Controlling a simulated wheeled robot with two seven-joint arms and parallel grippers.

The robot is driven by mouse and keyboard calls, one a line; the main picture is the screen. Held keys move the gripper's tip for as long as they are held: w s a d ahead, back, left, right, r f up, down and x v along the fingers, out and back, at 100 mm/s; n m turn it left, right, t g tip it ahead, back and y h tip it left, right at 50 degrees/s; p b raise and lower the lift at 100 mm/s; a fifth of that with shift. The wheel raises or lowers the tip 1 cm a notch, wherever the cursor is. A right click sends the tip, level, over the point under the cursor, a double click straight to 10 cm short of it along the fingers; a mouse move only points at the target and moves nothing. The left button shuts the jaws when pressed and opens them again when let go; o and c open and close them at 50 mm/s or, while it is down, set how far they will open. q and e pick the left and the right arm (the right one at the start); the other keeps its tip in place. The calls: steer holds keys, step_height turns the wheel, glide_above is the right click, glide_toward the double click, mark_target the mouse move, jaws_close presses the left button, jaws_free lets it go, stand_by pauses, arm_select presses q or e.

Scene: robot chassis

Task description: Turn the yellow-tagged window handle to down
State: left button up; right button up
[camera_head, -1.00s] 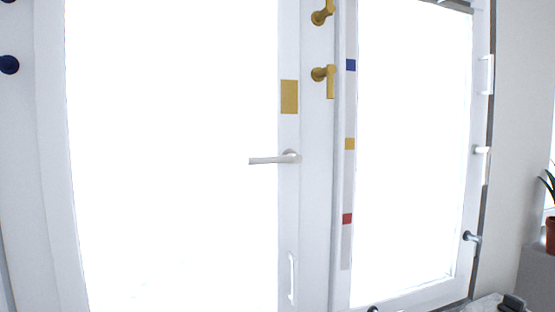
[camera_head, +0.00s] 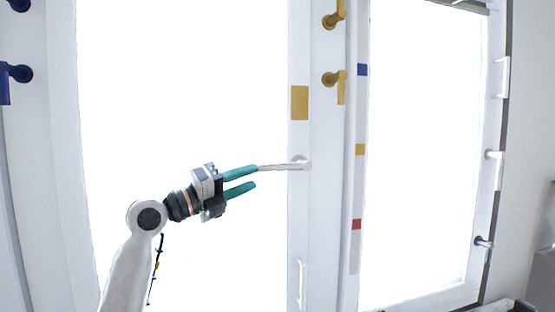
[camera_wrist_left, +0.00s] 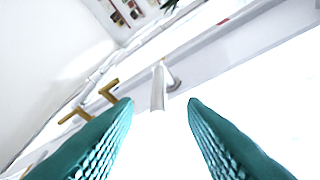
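The white lever handle (camera_head: 285,166) sits on the white window frame below a yellow rectangular tag (camera_head: 299,102). Its lever lies about level and points left from its round mount. My left gripper (camera_head: 256,177) has two teal fingers spread apart, with the upper fingertip by the lever's free end. In the left wrist view the lever (camera_wrist_left: 158,88) shows ahead in the gap between the open fingertips (camera_wrist_left: 161,101). I cannot tell whether a finger touches it. My right gripper is not in view.
Brass handles (camera_head: 335,79) are on the frame above right. Blue handles (camera_head: 20,73) are at the far left. A strip with blue, yellow and red marks (camera_head: 357,190) runs beside the right window. A small white vertical pull (camera_head: 302,283) is below the lever.

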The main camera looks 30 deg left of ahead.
mark_target(269, 171)
arm_select(q)
steer(key=p+x, duration=0.4)
steer(key=x, duration=0.3)
steer(key=shift+w+d+r, duration=0.1)
steer(key=shift+d+r, duration=0.1)
steer(key=shift+r, duration=0.05)
steer(key=shift+w+d+f+p, duration=0.1)
steer(key=shift+w+d+p, duration=0.05)
steer(key=shift+w+p, duration=0.3)
jaws_close()
